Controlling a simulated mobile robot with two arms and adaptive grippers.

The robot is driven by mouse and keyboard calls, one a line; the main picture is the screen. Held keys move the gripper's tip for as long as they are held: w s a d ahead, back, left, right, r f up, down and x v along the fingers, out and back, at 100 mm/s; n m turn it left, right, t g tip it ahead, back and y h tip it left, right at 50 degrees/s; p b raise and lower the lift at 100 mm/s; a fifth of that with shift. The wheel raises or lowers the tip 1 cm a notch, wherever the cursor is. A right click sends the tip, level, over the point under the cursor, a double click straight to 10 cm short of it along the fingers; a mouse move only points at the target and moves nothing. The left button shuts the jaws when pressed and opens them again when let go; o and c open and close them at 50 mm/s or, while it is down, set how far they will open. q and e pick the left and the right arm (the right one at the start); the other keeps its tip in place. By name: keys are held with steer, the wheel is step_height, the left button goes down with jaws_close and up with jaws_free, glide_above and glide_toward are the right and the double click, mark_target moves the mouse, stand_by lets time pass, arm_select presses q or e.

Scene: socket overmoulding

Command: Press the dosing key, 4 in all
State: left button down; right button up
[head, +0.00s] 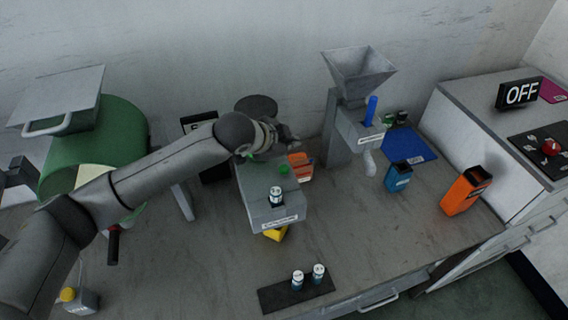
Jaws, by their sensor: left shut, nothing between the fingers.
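My left gripper (288,140) is shut and empty, reaching in from the left over the back of a grey box-shaped machine (261,207). A green round key (284,169) sits on top of this machine, just below the gripper in the picture; I see a gap between them. A small vial (275,196) stands in the machine's front part. The label on its front is too small to read, so I cannot confirm that the green key is the dosing key. My right gripper is not in view.
A hopper unit (358,70) with a blue lever stands right of the gripper. An orange container (300,167) is close beside the machine. Blue (397,177) and orange (463,191) bins stand to the right. Two vials stand on a dark tray (275,297) in front. A green drum (115,140) is left.

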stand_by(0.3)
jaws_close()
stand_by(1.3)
